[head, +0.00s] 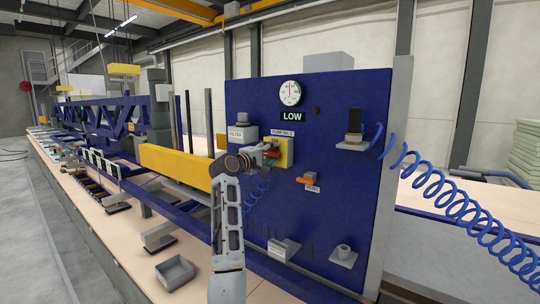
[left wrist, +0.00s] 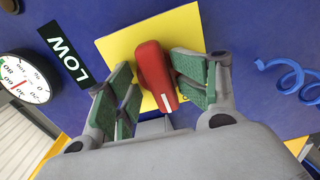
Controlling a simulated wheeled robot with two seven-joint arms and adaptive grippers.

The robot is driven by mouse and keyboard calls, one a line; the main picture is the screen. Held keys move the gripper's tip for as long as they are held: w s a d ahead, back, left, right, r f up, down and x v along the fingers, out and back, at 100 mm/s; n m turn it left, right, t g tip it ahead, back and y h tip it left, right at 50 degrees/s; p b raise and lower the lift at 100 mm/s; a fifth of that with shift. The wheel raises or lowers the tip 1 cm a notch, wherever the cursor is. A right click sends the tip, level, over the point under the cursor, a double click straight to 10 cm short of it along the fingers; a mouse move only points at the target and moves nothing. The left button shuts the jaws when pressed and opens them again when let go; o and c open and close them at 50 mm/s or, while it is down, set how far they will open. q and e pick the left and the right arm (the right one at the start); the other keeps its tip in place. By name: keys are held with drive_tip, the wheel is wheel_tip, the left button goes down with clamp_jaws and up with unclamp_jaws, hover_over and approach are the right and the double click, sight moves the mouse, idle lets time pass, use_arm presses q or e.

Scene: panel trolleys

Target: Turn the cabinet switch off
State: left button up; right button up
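The cabinet switch is a red rotary knob (left wrist: 156,76) with a white mark, on a yellow plate (left wrist: 120,50). In the head view the yellow plate (head: 287,146) sits on the blue panel, and my gripper hides much of the knob. My left gripper (head: 268,152) is at the switch. In the left wrist view its green-padded fingers (left wrist: 160,90) stand on either side of the knob, open, with no firm grip visible. The knob's white mark lies toward the lower end of the handle in that view. My right gripper is not in view.
The blue panel (head: 345,220) also carries a round gauge (head: 290,93), a green LOW display (head: 292,116), an orange vent handle (head: 307,180), a grey filter unit (head: 243,134) and small shelves. A blue coiled hose (head: 465,215) hangs at right. A yellow beam (head: 175,165) lies left.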

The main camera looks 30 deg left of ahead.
use_arm(q)
drive_tip(key=shift+d, duration=0.2)
drive_tip(key=shift+s, duration=0.4)
drive_tip(key=s, duration=0.6)
drive_tip(key=shift+s+a, duration=0.15)
drive_tip(key=shift+a, duration=0.3)
drive_tip(key=shift+f, duration=0.1)
